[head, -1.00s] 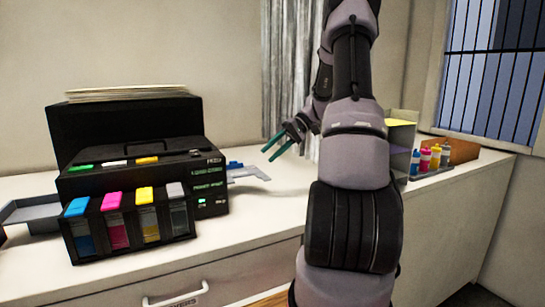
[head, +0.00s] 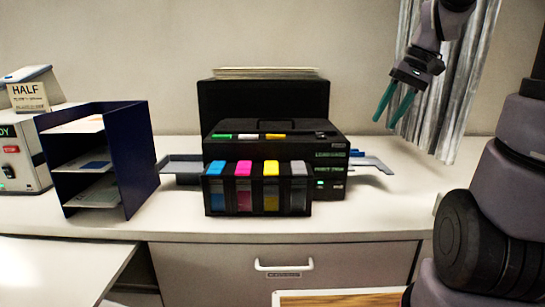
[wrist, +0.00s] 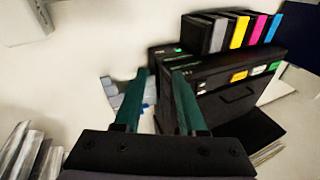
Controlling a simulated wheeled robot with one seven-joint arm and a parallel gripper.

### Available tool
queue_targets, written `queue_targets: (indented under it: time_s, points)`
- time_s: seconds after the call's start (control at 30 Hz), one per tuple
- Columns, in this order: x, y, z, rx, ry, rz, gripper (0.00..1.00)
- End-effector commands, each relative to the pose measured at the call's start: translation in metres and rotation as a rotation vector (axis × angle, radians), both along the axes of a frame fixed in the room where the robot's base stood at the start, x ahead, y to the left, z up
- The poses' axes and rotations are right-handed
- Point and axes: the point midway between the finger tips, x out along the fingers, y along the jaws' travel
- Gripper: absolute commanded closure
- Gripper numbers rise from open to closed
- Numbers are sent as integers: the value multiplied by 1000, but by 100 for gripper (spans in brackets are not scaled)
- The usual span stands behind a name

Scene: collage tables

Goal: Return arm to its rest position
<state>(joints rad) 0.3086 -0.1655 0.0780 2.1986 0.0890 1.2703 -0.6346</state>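My gripper (head: 394,106) is raised at the upper right of the head view, in front of the grey curtain and above the counter to the right of the printer. Its two teal fingers are apart with nothing between them. In the wrist view the gripper (wrist: 152,90) also shows its fingers spread and empty, with the counter and the black printer (wrist: 235,90) beyond them. My arm is bent, and its thick lower links fill the right edge of the head view.
The black printer (head: 272,160) with coloured ink tanks stands on the white counter (head: 330,226). A dark blue tray rack (head: 138,160) and a white machine (head: 22,155) stand left. A grey curtain (head: 460,85) hangs behind my gripper. The counter's front strip is clear.

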Motion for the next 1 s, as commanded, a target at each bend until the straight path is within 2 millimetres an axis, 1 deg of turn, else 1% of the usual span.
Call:
queue_targets:
  time_s: [0.03,0.2,0.3,0.4,0.5,0.6,1.0]
  points:
    - [-15,8,10,-34,-43,-21,60]
    - [-57,24,31,-101,-183,-123,60]
    - [-78,29,38,-110,-265,-179,60]
    - [-94,32,43,-100,-331,-226,60]
    - [-104,33,46,-90,-376,-254,60]
    - [-108,33,47,-82,-396,-270,60]
    - [-108,33,47,-80,-399,-275,60]
